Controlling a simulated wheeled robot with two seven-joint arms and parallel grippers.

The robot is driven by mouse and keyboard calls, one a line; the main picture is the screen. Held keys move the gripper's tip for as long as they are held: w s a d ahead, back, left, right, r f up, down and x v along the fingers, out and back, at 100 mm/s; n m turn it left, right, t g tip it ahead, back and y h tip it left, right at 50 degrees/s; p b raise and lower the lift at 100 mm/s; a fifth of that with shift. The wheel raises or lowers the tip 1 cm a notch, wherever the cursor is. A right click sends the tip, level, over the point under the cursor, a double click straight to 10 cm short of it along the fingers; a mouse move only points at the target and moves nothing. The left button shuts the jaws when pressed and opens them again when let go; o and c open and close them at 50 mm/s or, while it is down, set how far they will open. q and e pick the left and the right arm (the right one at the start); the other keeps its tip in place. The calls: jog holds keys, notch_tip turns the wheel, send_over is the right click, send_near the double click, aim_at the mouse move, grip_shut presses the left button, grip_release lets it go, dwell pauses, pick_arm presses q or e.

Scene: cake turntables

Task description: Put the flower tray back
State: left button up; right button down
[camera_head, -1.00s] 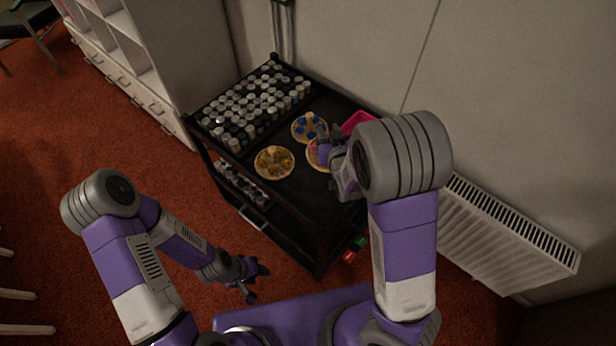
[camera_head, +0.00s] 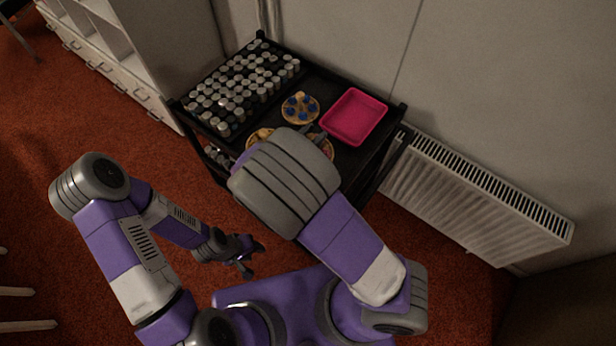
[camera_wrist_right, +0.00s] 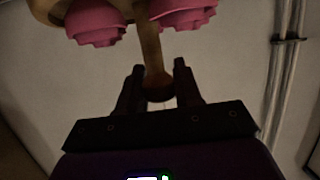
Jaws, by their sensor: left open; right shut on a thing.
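The flower tray with pink flowers (camera_wrist_right: 182,12) is a round wooden disc with a central post (camera_wrist_right: 152,45). In the right wrist view, my right gripper (camera_wrist_right: 158,68) is shut on this post, with the pink flowers at the top of the picture. In the head view the pink tray (camera_head: 327,147) is mostly hidden behind my right arm; I cannot tell whether it touches the cart. A tray with blue flowers (camera_head: 300,108) and a partly covered tray with yellow flowers (camera_head: 259,135) sit on the black cart (camera_head: 376,160). My left gripper (camera_head: 250,258) is open and empty, low beside the cart.
An empty pink bin (camera_head: 354,117) stands at the cart's right. Several rows of small jars (camera_head: 240,88) fill its left side. A white radiator (camera_head: 480,195) and wall stand to the right, and a white shelf unit (camera_head: 110,60) stands at left.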

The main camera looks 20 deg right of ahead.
jog(key=shift+s+a+f, duration=0.15)
jog(key=shift+s+a, duration=0.05)
jog(key=shift+s, duration=0.25)
jog(key=shift+m+g+h, duration=0.3)
jog(key=f+b, duration=0.4)
jog(key=f, duration=0.6)
jog(key=shift+s+f+b, duration=0.1)
jog(key=shift+s+b, duration=0.1)
jog(key=shift+b, duration=0.2)
jog(key=shift+f, duration=0.2)
jog(key=c, duration=0.8)
grip_release()
jog(key=shift+o, duration=0.2)
